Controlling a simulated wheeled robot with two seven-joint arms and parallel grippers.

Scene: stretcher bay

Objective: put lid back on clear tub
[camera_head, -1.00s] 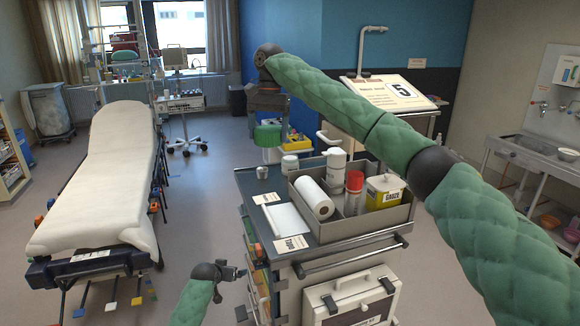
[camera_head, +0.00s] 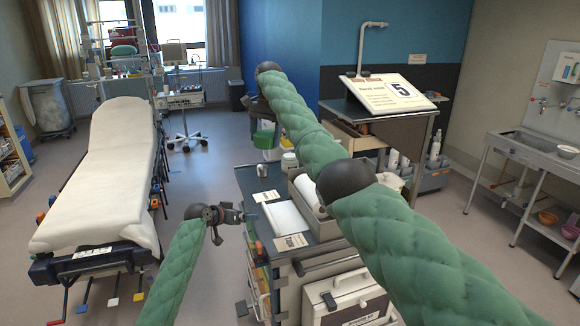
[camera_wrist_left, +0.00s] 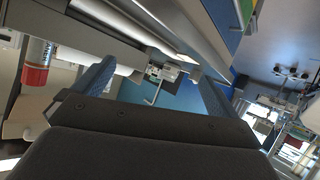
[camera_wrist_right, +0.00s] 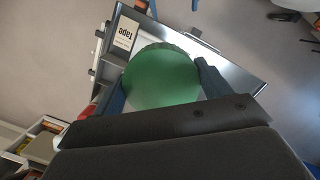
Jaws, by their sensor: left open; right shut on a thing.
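My right gripper (camera_head: 262,108) is shut on a green round lid (camera_head: 264,138), held over the far left corner of the trolley top. The lid fills the space between the fingers in the right wrist view (camera_wrist_right: 162,80). Something pale shows just below the lid in the head view; I cannot tell whether it is the clear tub. My left gripper (camera_head: 240,215) is open and empty at the trolley's left edge. Its open fingers also show in the left wrist view (camera_wrist_left: 150,92).
The trolley top (camera_head: 247,183) carries a small metal cup (camera_head: 262,170), a white jar (camera_head: 289,161), a white pad (camera_head: 284,221) and a grey bin, mostly hidden by my right arm. A stretcher (camera_head: 105,185) stands to the left, with clear floor between.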

